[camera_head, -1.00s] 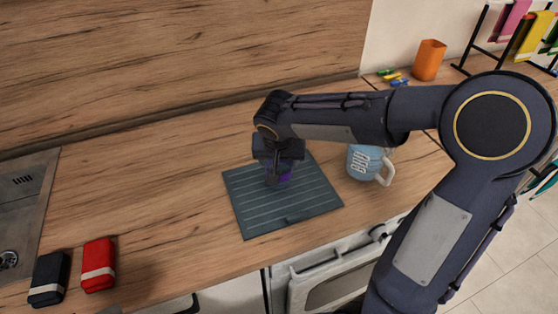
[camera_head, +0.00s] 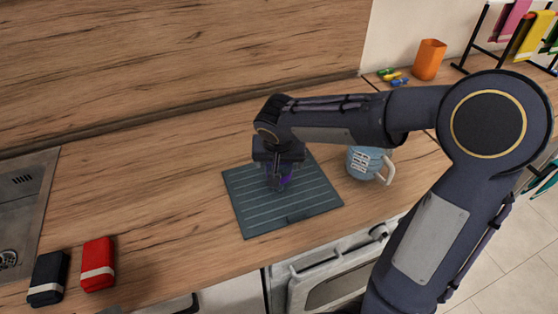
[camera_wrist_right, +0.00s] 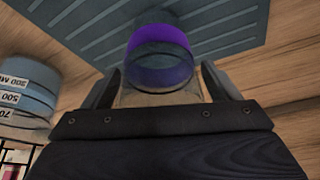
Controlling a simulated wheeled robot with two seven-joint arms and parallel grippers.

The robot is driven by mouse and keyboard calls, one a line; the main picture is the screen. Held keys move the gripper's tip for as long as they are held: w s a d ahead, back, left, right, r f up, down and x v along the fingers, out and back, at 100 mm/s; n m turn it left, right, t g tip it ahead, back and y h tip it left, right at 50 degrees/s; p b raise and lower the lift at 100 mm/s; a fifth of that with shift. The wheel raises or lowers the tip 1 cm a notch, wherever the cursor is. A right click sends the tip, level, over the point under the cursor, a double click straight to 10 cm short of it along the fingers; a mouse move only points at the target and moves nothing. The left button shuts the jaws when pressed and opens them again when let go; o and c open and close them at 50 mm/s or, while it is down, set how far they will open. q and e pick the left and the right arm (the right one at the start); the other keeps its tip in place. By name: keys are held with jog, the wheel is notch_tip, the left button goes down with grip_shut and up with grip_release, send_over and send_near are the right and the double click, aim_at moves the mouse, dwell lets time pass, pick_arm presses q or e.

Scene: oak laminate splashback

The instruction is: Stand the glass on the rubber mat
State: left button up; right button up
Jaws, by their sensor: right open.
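The dark grey-green rubber mat (camera_head: 300,208) lies on the wooden counter; its ribbed surface also shows in the wrist view (camera_wrist_right: 100,30). A purple glass (camera_head: 288,178) is on the mat, mostly hidden by my right gripper in the head view. In the wrist view the glass (camera_wrist_right: 160,58) shows its purple, see-through body between the fingers. My right gripper (camera_head: 279,186) points down over the mat, its open fingers on either side of the glass. In the wrist view a finger of the right gripper (camera_wrist_right: 162,88) stands at each side, apart from it. My left gripper is out of view.
A blue measuring jug (camera_head: 365,162) stands right of the mat, close to my right arm. A red case (camera_head: 98,264) and a black case (camera_head: 48,279) lie at front left, beside the sink (camera_head: 22,195). An orange cup (camera_head: 429,60) stands at back right. The counter left of the mat is clear.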

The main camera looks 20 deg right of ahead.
jog(key=v, duration=1.1)
jog(key=s+f+n+y, duration=0.1)
jog(key=s+f+y, duration=0.2)
jog(key=s, duration=0.6)
jog(key=s+f+n+t+y, duration=0.1)
jog(key=s+f, duration=0.3)
jog(key=s, duration=0.5)
jog(key=shift+s+n+y, duration=0.35)
jog(key=shift+n+y, duration=0.35)
jog(key=shift+y, duration=0.2)
jog(key=shift+c, duration=0.4)
